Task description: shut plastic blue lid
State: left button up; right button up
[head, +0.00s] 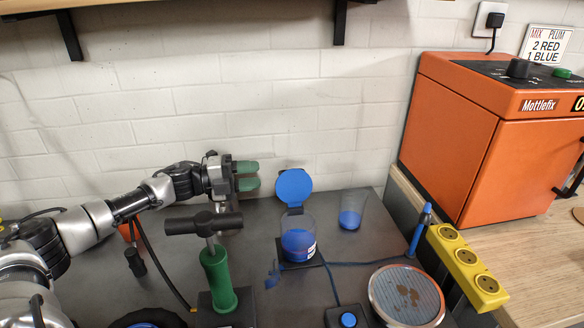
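The blue plastic lid (294,187) is a round disc standing open and upright at the back of a clear cup (309,226). The cup has blue contents and sits on a dark stand on the grey bench. My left gripper (248,176) comes in from the left, with green fingertips pointing right. Its fingers are slightly apart with nothing between them. In the picture it is left of the lid and a little higher, not touching it. My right gripper is out of view.
A second clear cup (352,212) with blue in its bottom stands right of the lid. A green-handled tool with a black T-bar (218,270) stands in front of my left arm. A round ridged plate (406,295), a yellow socket strip (467,262) and an orange machine (480,150) are to the right.

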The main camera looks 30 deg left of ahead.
aim_at(289, 172)
pick_arm(q)
jog(key=p+x, duration=0.1)
jog(key=x, duration=0.8)
jog(key=shift+d, duration=0.1)
jog(key=shift+c, duration=0.3)
